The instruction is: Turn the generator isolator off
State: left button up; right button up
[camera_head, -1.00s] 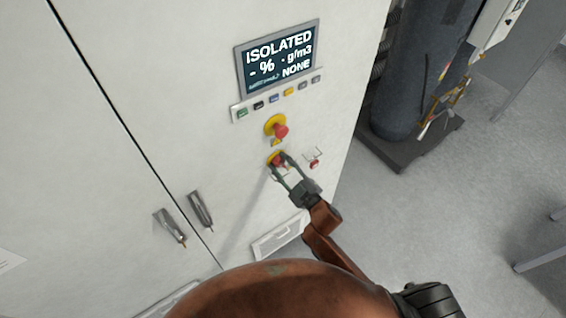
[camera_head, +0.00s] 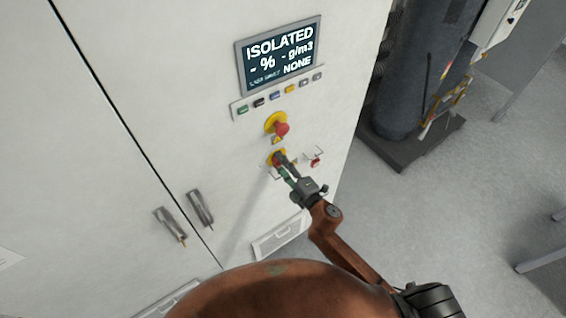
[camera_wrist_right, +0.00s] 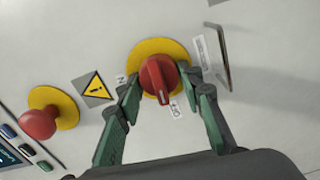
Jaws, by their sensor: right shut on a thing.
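The generator isolator is a red rotary knob on a round yellow plate on the white cabinet front. It shows in the right wrist view as the isolator (camera_wrist_right: 160,80), with small labels beside the plate, partly hidden by the fingers. In the head view the isolator (camera_head: 275,157) is mostly covered by my gripper. My right gripper (camera_head: 284,166) is at the knob; in the wrist view its green fingers (camera_wrist_right: 162,92) stand on either side of the knob, shut on it. The display (camera_head: 279,57) above reads ISOLATED and NONE. My left gripper is not in view.
A red mushroom emergency button (camera_head: 281,128) on a yellow disc sits just above the isolator. A row of small coloured buttons (camera_head: 276,97) lies under the display. A small red padlock-like item (camera_head: 315,162) hangs to the right. Cabinet handles (camera_head: 200,208) are at lower left.

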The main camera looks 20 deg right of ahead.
jog(key=shift+w+d+r+n, duration=0.1)
jog(key=shift+d+n, duration=0.05)
jog(key=shift+n, duration=0.55)
jog(key=o, duration=1.1)
jog(key=shift+s+d, duration=0.1)
jog(key=shift+s, duration=0.25)
jog(key=v, duration=1.1)
jog(key=shift+s, duration=0.2)
